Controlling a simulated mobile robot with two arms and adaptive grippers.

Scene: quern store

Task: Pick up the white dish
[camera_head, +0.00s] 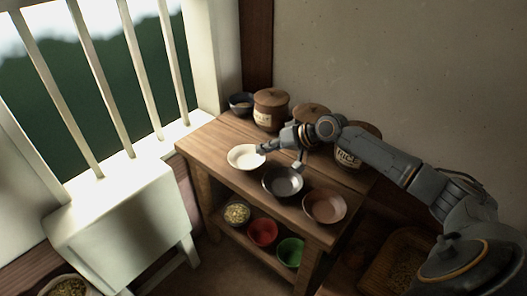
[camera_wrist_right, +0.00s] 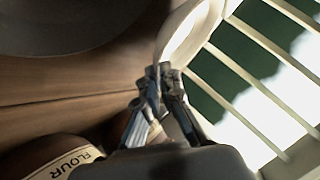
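The white dish (camera_head: 244,157) is at the left end of the wooden table's top, close to its left edge. My right gripper (camera_head: 263,149) reaches over the table from the right, with its fingertips at the dish's right rim. In the right wrist view the white dish (camera_wrist_right: 188,30) shows in part, cut off by the top edge. The fingers of my right gripper (camera_wrist_right: 160,72) are close together there, pinching its rim. I cannot tell whether the dish rests on the table or is slightly raised. My left gripper is not in view.
A dark bowl (camera_head: 282,182) and a brown bowl (camera_head: 324,206) stand right of the dish on the table (camera_head: 216,146). Lidded jars (camera_head: 271,109) line the wall behind. A barred window (camera_head: 100,85) is at left.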

